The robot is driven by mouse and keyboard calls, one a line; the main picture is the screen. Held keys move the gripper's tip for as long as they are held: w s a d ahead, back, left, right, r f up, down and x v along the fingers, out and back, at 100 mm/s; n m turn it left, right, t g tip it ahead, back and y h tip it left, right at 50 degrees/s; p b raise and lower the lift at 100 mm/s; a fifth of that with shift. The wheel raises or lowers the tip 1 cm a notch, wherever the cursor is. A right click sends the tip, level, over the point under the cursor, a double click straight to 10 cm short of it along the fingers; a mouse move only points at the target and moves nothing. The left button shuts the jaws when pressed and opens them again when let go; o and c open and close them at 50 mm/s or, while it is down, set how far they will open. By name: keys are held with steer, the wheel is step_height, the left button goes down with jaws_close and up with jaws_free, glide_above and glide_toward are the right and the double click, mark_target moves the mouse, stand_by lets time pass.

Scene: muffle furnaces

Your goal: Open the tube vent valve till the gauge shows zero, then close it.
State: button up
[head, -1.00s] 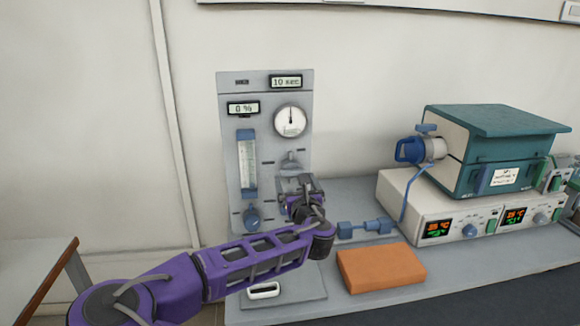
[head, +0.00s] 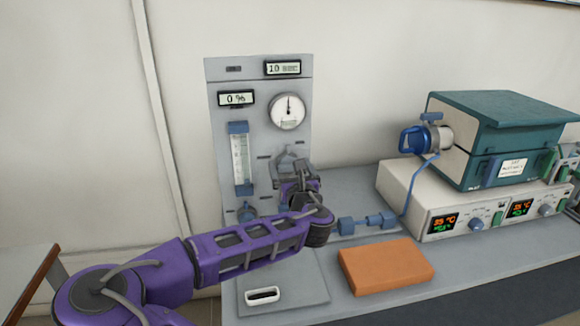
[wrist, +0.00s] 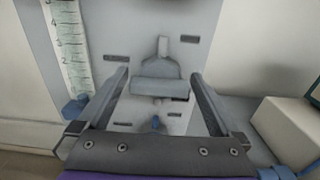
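A grey valve handle (head: 284,158) sits on the upright grey panel (head: 218,140), below a round white gauge (head: 288,111). The gauge needle points straight up; its figures are too small to read. My gripper (head: 292,168) is in front of the panel at the handle, partly hiding it. In the wrist view, my gripper (wrist: 160,80) has its fingers wide apart, with the handle (wrist: 159,88) between the fingertips. I see no finger touching it. Labels on the panel are unreadable, so I cannot tell which valve is the tube vent.
The panel bears a flow tube (head: 241,160), a blue knob (head: 246,208), a "0 %" display (head: 236,98) and a "10" display (head: 283,68). A blue fitting (head: 366,222), an orange block (head: 387,266) and a teal furnace (head: 500,130) stand to the right.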

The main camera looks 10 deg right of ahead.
steer(key=c, duration=1.1)
steer(key=shift+c, duration=0.2)
steer(key=shift+m, duration=0.3)
steer(key=m+p, duration=0.1)
steer(key=m, duration=0.1)
steer(key=shift+r+m, duration=0.1)
steer(key=shift+m, duration=0.3)
steer(key=m, duration=0.5)
steer(key=shift+d+p, duration=0.15)
steer(key=shift+p, duration=0.2)
steer(key=m, duration=0.5)
steer(key=shift+f+m+b, duration=0.2)
steer(key=shift+m+b, duration=0.55)
steer(key=shift+m, duration=1.45)
